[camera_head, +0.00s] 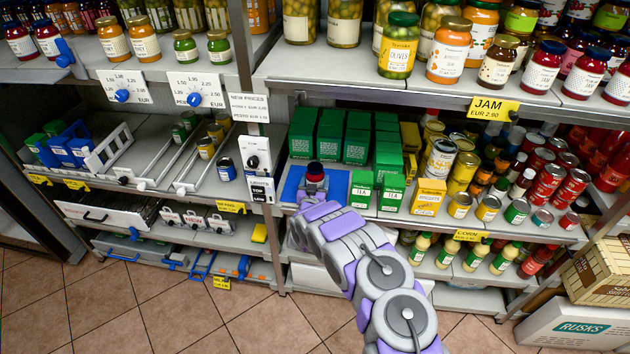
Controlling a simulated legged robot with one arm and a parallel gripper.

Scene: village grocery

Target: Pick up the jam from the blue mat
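The blue mat (291,185) lies on the middle shelf, left of the green boxes. A small jar with a dark lid and red contents, which looks like the jam (315,169), shows at the far end of my arm, over the mat. My gripper (313,186) is right at the jar's near side and covers its lower part. The fingers are too small and hidden to tell whether they are closed on the jar. I cannot tell whether the jar touches the mat.
Green boxes (355,146) stand close right of and behind the mat, with a yellow box (428,196) further right. A shelf post with a switch panel (256,160) stands left. The upper shelf (330,68) with jars overhangs. Cans (460,172) fill the right side.

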